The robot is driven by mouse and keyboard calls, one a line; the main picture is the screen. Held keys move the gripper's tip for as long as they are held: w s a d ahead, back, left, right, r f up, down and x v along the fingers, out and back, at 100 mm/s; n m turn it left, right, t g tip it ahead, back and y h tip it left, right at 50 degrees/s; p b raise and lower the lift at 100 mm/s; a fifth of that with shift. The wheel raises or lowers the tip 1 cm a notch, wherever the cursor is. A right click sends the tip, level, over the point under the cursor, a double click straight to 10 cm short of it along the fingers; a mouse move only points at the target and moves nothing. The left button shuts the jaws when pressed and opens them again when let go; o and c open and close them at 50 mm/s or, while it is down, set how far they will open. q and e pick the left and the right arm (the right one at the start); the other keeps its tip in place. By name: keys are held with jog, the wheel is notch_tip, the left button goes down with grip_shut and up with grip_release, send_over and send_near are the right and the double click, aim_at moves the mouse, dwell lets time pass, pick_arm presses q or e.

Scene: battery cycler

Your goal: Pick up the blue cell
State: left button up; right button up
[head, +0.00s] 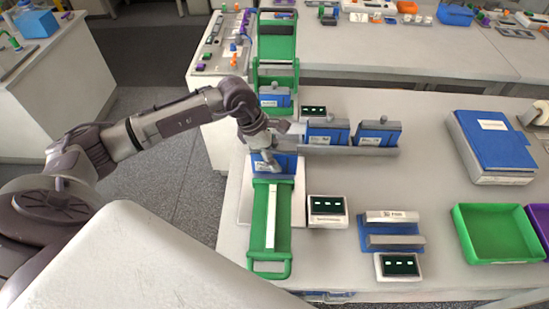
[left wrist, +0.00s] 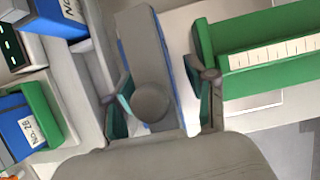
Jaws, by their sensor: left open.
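Several blue cells with white labels and grey tops are in view. One blue cell (head: 287,164) stands at the far end of the long green fixture (head: 259,225), under my left gripper (head: 264,156). In the left wrist view this cell (left wrist: 158,50) lies between the two open fingers of my left gripper (left wrist: 163,100). The fingers are on either side of it; whether they touch it I cannot tell. Two more blue cells (head: 328,133) (head: 377,134) stand in the grey rack to the right. Another blue cell (head: 274,97) sits in the rear green fixture. My right gripper is not in view.
Small black displays (head: 327,207) (head: 400,265) stand near the fixture. A blue-and-grey holder (head: 391,236) is between them. A green bin (head: 498,232) and a blue binder (head: 497,140) are at the right. Bare table lies between the rack and the binder.

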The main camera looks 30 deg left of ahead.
aim_at(276, 140)
pick_arm(q)
grip_shut()
jog(key=shift+r, duration=0.1)
dwell(0.3)
jog(key=shift+r, duration=0.1)
jog(key=shift+r+p, duration=0.35)
jog(key=shift+r, duration=0.2)
jog(key=r, duration=0.1)
jog(key=r+p, duration=0.1)
jog(key=r, duration=0.1)
jog(key=shift+w+d+r+p, duration=0.2)
jog(key=shift+d+r+p, duration=0.1)
jog(key=w+d+r, duration=0.2)
jog(key=d+r, duration=0.1)
jog(key=d, duration=0.2)
jog(key=w+d+r+p, duration=0.1)
jog(key=w+d+r, duration=0.1)
jog(key=d, duration=0.3)
jog(key=shift+d+r, duration=0.2)
jog(key=shift+r, duration=0.35)
